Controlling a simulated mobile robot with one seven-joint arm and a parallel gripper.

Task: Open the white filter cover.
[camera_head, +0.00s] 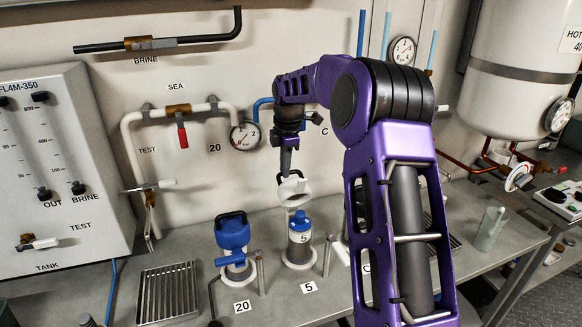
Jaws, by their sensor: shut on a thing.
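The white filter cover (294,193) is in the head view, raised and tilted above the housing labelled 5. A blue cartridge (300,238) marked 5 shows under it, standing in a pale base ring. My gripper (287,174) points down from above and is shut on the white cover at its upper part. The fingertips are small and partly hidden against the cover. I cannot tell whether a hinge still joins the cover to its housing.
A blue-covered filter (233,234) with a black handle stands just left, by the 20 label (242,307). A metal drain grate (168,292) lies farther left. My purple arm hides the bench to the right. A pressure gauge (245,136) and pipes are on the wall behind.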

